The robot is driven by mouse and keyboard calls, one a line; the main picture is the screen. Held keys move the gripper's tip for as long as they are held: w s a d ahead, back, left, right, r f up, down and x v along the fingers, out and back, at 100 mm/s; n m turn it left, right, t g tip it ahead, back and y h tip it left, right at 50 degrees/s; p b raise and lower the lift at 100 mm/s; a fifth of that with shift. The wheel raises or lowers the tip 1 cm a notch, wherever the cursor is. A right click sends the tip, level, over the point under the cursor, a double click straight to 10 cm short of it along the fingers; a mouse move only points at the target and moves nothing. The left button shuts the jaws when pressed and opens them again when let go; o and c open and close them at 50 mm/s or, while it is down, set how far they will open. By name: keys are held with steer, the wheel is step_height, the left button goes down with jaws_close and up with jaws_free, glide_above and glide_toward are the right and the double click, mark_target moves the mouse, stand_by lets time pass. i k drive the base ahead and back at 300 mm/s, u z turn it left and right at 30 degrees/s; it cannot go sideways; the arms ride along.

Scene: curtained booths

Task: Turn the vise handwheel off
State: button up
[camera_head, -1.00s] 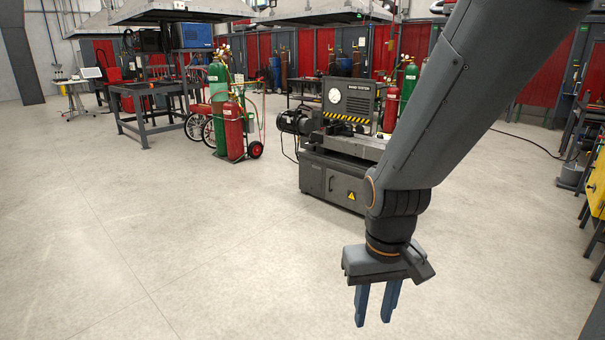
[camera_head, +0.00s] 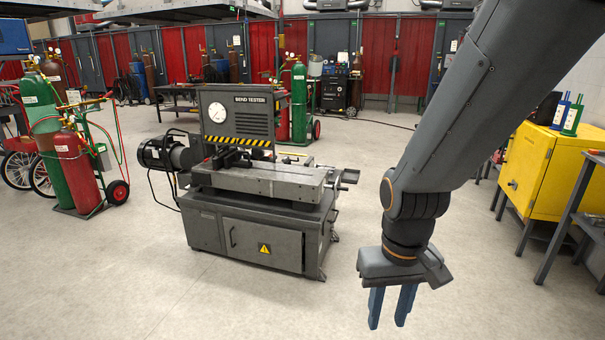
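My gripper (camera_head: 389,316) hangs from the arm at the right, pointing down over bare floor. Its two blue fingers are apart with nothing between them. A grey bend tester (camera_head: 255,228) with a dial gauge stands left of it, with a clear gap between them. A vise-like part (camera_head: 232,158) sits on its bed below the yellow-black stripe. A small fitting (camera_head: 345,177) sticks out at the bed's right end. I cannot tell whether it is the handwheel, and no other clear handwheel shows.
A gas-bottle cart (camera_head: 85,172) stands at the left. A black motor (camera_head: 163,153) with a cable juts from the machine's left side. A yellow cabinet (camera_head: 535,165) and a grey bench (camera_head: 580,205) are at the right. The floor in front is clear.

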mark_target(337, 187)
steer(key=z, duration=0.35)
steer(key=i, duration=1.6)
steer(key=z, duration=0.35)
